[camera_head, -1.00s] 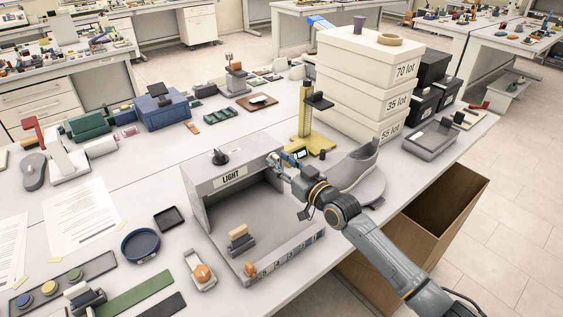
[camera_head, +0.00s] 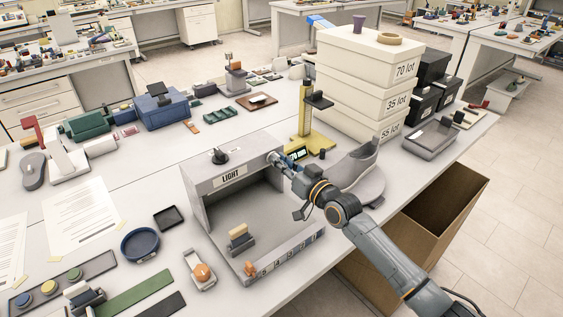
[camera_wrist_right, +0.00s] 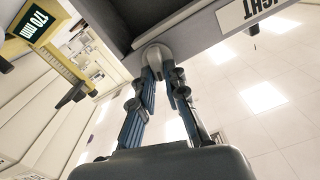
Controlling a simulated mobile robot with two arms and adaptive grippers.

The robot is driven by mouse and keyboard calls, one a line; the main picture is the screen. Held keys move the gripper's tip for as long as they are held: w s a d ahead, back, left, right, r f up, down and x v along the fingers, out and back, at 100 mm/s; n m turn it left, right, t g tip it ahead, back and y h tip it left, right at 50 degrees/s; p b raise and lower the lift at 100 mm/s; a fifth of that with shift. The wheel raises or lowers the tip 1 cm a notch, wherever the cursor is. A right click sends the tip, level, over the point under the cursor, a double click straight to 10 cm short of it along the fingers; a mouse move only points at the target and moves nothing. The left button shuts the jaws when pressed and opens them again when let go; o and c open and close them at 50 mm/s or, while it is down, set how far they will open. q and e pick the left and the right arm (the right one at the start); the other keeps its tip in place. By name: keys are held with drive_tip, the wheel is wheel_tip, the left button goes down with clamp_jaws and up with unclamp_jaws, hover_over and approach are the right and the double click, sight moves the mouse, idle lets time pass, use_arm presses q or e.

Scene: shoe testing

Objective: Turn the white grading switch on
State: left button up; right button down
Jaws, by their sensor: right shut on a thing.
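The grey light box (camera_head: 232,172) with the label LIGHT stands on the table in the middle of the head view, its front open. A rounded light-grey knob (camera_wrist_right: 156,54) sits on the edge of the box, at its upper right corner in the head view; it appears to be the switch. My right gripper (camera_head: 275,159) is at that corner. In the right wrist view its blue-padded fingers (camera_wrist_right: 160,75) are closed around the knob, which is partly covered. I cannot read whether the switch is on or off. My left gripper is not in view.
A yellow gauge (camera_head: 304,125) with a display stands just behind the gripper. White stacked boxes (camera_head: 362,85) stand behind. A black knob (camera_head: 219,156) sits on top of the light box.

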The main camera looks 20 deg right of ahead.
drive_tip(key=shift+w+d+f+m, duration=0.1)
drive_tip(key=shift+f+m, duration=0.05)
drive_tip(key=shift+m, duration=2.3)
drive_tip(key=shift+s+d+f+m, duration=0.1)
drive_tip(key=shift+d+f+m, duration=0.1)
drive_tip(key=shift+m, duration=2.3)
drive_tip(key=shift+w+d+f+m, duration=0.1)
drive_tip(key=shift+f+m, duration=0.05)
drive_tip(key=shift+m, duration=2.3)
drive_tip(key=c, duration=1.4)
unclamp_jaws()
drive_tip(key=shift+o, duration=0.2)
drive_tip(key=v, duration=1.2)
